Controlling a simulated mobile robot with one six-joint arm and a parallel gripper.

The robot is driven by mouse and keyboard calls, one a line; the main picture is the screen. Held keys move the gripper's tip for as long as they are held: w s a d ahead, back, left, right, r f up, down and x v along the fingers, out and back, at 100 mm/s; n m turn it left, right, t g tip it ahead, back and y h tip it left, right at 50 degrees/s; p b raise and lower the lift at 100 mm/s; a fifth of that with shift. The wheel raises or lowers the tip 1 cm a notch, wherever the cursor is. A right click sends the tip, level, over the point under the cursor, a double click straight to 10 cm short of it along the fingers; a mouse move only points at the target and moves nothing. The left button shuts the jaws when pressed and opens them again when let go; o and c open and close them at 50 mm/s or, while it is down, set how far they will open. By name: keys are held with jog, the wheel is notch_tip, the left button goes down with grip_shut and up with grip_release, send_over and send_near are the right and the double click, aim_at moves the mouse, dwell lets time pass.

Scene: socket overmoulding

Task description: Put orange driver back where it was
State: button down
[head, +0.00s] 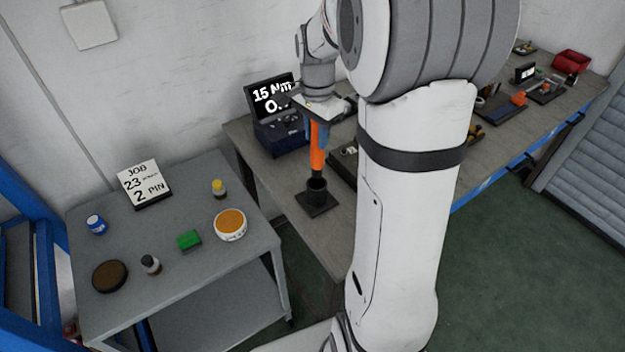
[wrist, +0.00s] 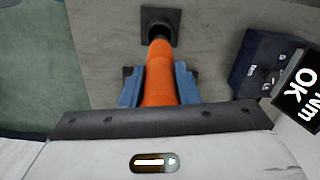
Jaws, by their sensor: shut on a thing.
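The orange driver (head: 318,148) hangs upright from my gripper (head: 317,128), directly above a black holder cup on a square base (head: 317,198). My gripper is shut on the driver's orange body. In the wrist view the driver (wrist: 160,75) sits between the blue fingers of my gripper (wrist: 159,88), and its dark tip points at the holder (wrist: 173,22). The tip is at or just inside the cup's mouth; I cannot tell how deep.
A torque tester box with a lit screen (head: 272,100) stands behind the holder on the bench (head: 300,235). My arm hides the bench's middle. Parts trays and a red bin (head: 571,61) are at the far right. A grey side table (head: 190,270) holds a job card and small containers.

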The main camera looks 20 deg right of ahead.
aim_at(316, 164)
notch_tip(316, 164, down, 10)
jog(key=shift+r+p, duration=0.2)
jog(key=shift+p, duration=0.15)
jog(key=shift+f, duration=0.2)
jog(key=c, duration=1.1)
grip_release()
jog(key=shift+r, duration=0.1)
